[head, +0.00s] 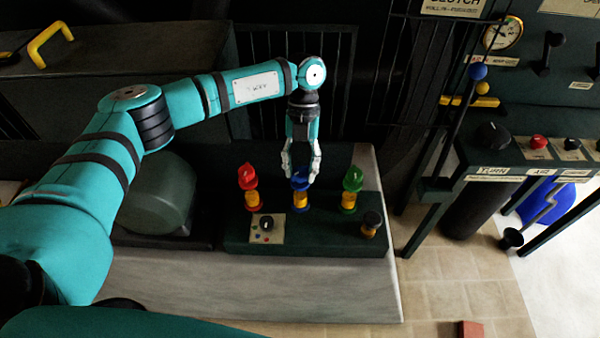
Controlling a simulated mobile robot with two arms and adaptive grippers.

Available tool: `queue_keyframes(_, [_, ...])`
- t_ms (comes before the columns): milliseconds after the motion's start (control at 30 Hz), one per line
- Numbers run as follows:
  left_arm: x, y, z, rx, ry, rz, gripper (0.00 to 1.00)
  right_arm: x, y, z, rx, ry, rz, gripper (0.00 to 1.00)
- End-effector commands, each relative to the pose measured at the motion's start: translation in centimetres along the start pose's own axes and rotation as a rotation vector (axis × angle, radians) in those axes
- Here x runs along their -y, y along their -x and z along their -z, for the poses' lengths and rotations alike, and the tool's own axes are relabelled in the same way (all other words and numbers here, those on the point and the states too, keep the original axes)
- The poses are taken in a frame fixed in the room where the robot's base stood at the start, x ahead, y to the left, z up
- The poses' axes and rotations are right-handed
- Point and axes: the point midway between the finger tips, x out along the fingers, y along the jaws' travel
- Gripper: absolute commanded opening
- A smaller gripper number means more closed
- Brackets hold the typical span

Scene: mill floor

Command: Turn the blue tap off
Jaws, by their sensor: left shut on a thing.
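The blue tap (300,181) stands in the middle of a row of three on a dark green panel box, with a yellow band below its blue handle. My left gripper (301,172) points down over it, with one finger on each side of the blue handle, shut on it. The fingers partly hide the handle, so its exact angle is hard to tell. The red tap (248,177) stands to the left and the green tap (352,179) to the right, both apart from the gripper. My right gripper is not in view.
A black knob on a labelled plate (267,229) sits in front of the taps, and a black-topped yellow fitting (371,223) is at front right. A control desk (530,155) with levers and buttons stands at right. A red block (470,331) lies on the tiled floor.

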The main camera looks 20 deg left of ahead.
Motion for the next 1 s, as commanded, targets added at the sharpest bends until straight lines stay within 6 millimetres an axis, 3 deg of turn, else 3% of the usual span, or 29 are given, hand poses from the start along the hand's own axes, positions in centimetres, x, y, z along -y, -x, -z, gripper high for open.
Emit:
queue_keyframes(100, [0.2, -0.2, -0.2, 0.006, -0.104, -0.042, 0.04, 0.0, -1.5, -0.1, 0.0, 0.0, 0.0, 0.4])
queue_keyframes(500, [0.3, -0.1, -0.1, 0.007, -0.434, -0.18, 0.04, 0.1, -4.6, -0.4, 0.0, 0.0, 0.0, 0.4])
queue_keyframes(1000, [0.3, 0.1, 0.0, 0.006, -0.655, -0.273, 0.04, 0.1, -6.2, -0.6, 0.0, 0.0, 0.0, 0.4])
